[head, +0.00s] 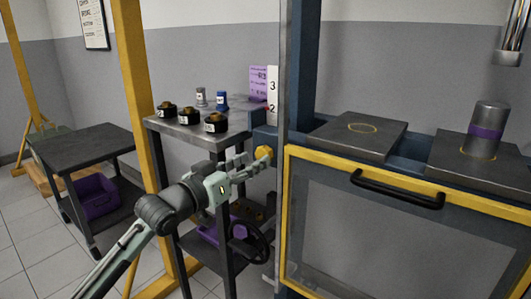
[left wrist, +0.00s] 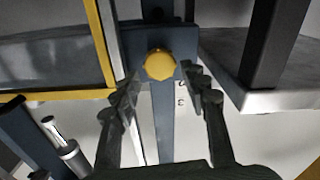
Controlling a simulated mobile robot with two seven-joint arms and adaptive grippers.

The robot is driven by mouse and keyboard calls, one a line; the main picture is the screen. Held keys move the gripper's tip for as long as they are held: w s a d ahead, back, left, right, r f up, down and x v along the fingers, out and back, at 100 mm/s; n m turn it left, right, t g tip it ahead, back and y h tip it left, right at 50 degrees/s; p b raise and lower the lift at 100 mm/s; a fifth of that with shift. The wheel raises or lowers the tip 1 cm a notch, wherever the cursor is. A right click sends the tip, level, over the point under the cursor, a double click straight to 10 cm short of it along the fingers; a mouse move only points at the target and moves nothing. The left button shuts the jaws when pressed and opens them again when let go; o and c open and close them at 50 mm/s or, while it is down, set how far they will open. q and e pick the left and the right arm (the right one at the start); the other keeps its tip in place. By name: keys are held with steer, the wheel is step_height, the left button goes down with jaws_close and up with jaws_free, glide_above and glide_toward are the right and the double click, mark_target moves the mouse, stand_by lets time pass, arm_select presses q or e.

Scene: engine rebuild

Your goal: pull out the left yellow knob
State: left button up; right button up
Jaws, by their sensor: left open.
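The yellow knob (head: 263,153) sits on the side of a blue frame, left of the yellow-edged clear guard. In the left wrist view the knob (left wrist: 160,65) is a faceted yellow cap on a blue post. My left gripper (head: 241,167) is open just left of the knob, pointing at it. In the left wrist view the fingertips (left wrist: 160,86) stand apart to either side of the knob, with visible gaps. I cannot tell whether the knob is between the tips or just beyond them. My right gripper is not in view.
A dark table (head: 190,131) with several black-and-brown parts stands behind my left arm. A black handwheel (head: 249,242) is below the knob. A grey upright post (head: 282,120) stands close right of the knob. The guard has a black handle (head: 397,190). A steel cylinder (head: 487,128) stands at right.

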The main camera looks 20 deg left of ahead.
mark_target(261, 156)
arm_select(q)
steer(key=x, duration=0.5)
jaws_close()
